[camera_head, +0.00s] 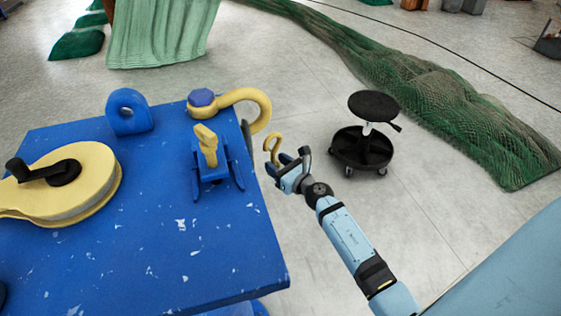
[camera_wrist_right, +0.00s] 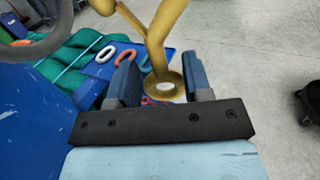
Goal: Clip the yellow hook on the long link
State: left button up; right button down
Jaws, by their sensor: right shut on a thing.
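The yellow hook (camera_head: 272,146) is held upright in my right gripper (camera_head: 290,172), just off the right edge of the blue table. In the right wrist view the hook (camera_wrist_right: 163,40) stands between the two blue-grey fingers (camera_wrist_right: 163,88), its ring end low between them. A grey curved link (camera_wrist_right: 42,45), which may be the long link, shows at the upper left of that view, apart from the hook. In the head view a thin grey piece (camera_head: 246,133) hangs beside the large yellow curved fitting (camera_head: 255,97). My left gripper is not in view.
The blue table (camera_head: 150,240) carries a yellow reel (camera_head: 95,170), a blue eye (camera_head: 130,112) and a blue bracket with a yellow lever (camera_head: 208,150). A black stool (camera_head: 372,110) stands right of my gripper. Loose orange and white links (camera_wrist_right: 120,57) lie below.

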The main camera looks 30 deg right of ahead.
jog(key=s+a, duration=0.1)
jog(key=a, duration=0.5)
jog(key=shift+p, duration=0.4)
dwell(0.7)
jog(key=shift+s+r, duration=0.15)
dwell(0.7)
jog(key=shift+s+a+f, duration=0.15)
jog(key=shift+a+f, duration=0.1)
jog(key=shift+a, duration=0.4)
dwell(0.7)
jog(key=shift+a+f+b, duration=0.1)
jog(key=shift+f+b, duration=0.25)
jog(key=shift+b, duration=0.15)
jog(key=shift+a+f+b, duration=0.15)
jog(key=shift+f+b, duration=0.2)
jog(key=shift+s+a+f+b, duration=0.1)
jog(key=shift+a+f+b, duration=0.2)
jog(key=shift+f+b, duration=0.6)
dwell(0.8)
